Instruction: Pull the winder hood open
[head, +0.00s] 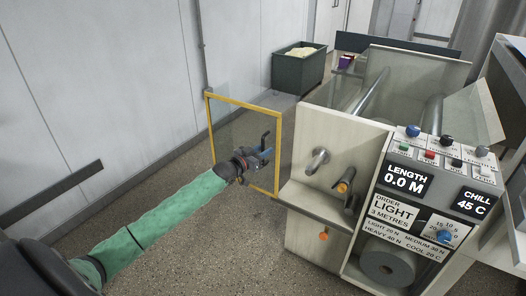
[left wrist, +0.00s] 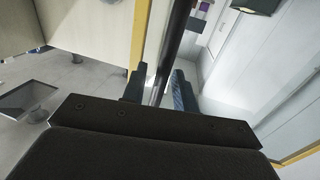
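The winder hood (head: 225,101) is a clear panel in a yellow frame, upright at the left end of the machine. A dark handle (head: 265,141) stands on it near its right edge. My left gripper (head: 258,158) is at this handle. In the left wrist view, the dark handle bar (left wrist: 179,40) runs down to the two fingertips (left wrist: 158,88), which lie close on either side of its lower end. Whether they press on it is not clear. The hood's yellow frame also shows in the left wrist view (left wrist: 139,35). My right gripper is not in view.
The coating machine (head: 340,130) stands on the right, with a control panel (head: 425,185) reading length 0.0 M and chill 45 C. A dark bin (head: 298,72) stands by the wall behind. The floor (head: 190,240) left of the machine is clear.

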